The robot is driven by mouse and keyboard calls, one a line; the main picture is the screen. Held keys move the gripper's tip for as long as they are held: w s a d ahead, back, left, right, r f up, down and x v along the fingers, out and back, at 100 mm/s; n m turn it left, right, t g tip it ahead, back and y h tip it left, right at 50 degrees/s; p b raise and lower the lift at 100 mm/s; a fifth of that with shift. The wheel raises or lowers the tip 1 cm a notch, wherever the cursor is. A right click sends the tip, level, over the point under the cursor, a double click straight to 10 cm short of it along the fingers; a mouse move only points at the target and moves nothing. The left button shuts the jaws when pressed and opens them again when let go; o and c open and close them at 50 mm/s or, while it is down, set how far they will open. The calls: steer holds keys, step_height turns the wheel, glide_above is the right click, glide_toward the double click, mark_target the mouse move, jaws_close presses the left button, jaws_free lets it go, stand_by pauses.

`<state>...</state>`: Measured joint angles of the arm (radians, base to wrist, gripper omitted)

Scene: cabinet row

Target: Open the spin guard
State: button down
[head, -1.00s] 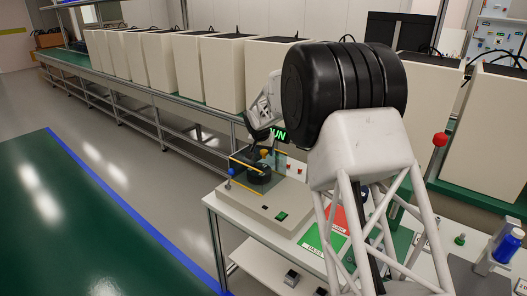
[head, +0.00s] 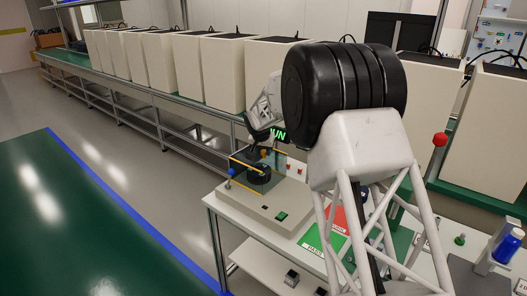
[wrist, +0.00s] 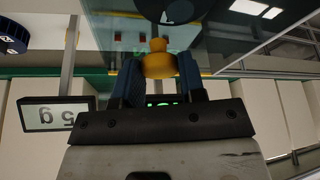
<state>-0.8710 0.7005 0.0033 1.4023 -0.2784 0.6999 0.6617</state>
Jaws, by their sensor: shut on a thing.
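The spin guard (head: 246,171) is a clear panel with orange edges over the cream machine on the bench. A black round part (head: 258,174) shows through it. In the wrist view the guard (wrist: 215,35) is a see-through sheet with a yellow knob (wrist: 158,62) on it. My gripper (wrist: 161,72) has its two blue fingers shut on this knob, one on each side. In the head view my gripper is small and partly hidden by my own arm at the back of the machine, so the guard's exact angle is hard to tell.
A green lit sign (head: 279,135) stands behind the machine. A green button (head: 281,216) is on the machine's front. Green and red labelled areas (head: 322,238) lie to its right. A scale-like display (wrist: 55,113) shows at left in the wrist view. Cream cabinets line the back.

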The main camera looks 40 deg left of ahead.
steer(key=d, duration=1.8)
steer(key=c, duration=0.7)
jaws_free()
steer(key=shift+a, duration=0.1)
steer(key=shift+r, duration=0.1)
steer(key=shift+v, duration=3.8)
